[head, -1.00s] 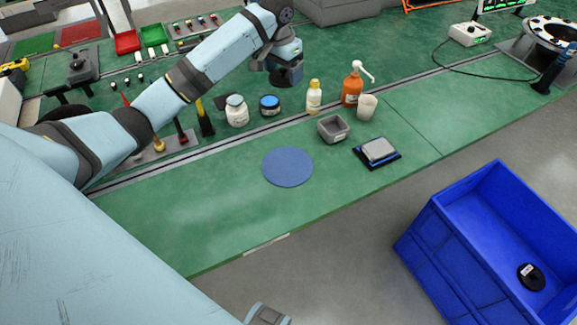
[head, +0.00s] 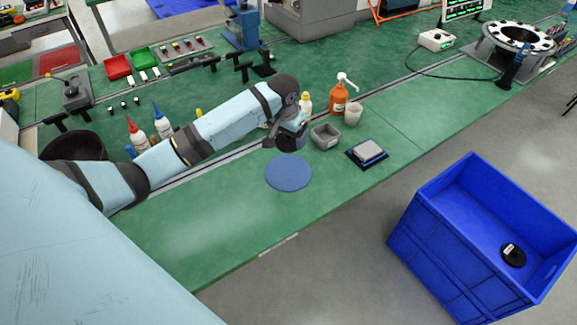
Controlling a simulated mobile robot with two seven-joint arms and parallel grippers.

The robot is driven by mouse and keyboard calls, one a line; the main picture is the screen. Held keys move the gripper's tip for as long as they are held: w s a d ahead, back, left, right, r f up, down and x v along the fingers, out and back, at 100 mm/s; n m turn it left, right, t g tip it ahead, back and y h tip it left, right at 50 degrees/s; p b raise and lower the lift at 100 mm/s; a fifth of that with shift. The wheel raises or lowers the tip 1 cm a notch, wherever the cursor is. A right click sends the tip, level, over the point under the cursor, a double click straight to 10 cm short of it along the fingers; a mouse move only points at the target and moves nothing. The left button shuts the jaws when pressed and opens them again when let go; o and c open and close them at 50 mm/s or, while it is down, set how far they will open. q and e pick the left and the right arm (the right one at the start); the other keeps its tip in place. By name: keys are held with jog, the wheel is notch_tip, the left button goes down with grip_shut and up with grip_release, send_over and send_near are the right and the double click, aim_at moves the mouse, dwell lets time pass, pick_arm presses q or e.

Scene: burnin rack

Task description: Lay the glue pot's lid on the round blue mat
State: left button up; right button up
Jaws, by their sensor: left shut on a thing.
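The round blue mat (head: 289,174) lies flat and empty on the green bench. My left gripper (head: 291,140) points down just beyond the mat's far edge, above the bench. It is shut on what I take to be the glue pot's lid, though the dark gripper hides nearly all of it. The pots behind my left arm are hidden now, so I cannot see the glue pot. My right gripper is not in view.
Right of my left gripper are a grey bin (head: 325,136), an orange pump bottle (head: 338,100), a white cup (head: 353,115) and a small scale (head: 368,152). A blue crate (head: 440,250) stands off the bench. The bench's near left is clear.

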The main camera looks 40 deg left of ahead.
pick_arm(q)
send_over(289, 171)
jog(key=f, duration=0.7)
jog(key=shift+s+f, duration=0.2)
jog(key=shift+f, duration=2.75)
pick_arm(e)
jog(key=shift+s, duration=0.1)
pick_arm(q)
jog(key=shift+f, duration=0.1)
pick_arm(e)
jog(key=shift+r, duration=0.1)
pick_arm(q)
jog(key=o, duration=0.8)
jog(key=r, duration=0.4)
jog(key=s+r, duration=0.1)
jog(key=r, duration=0.7)
jog(key=shift+s+r, duration=0.15)
jog(key=shift+s, duration=0.1)
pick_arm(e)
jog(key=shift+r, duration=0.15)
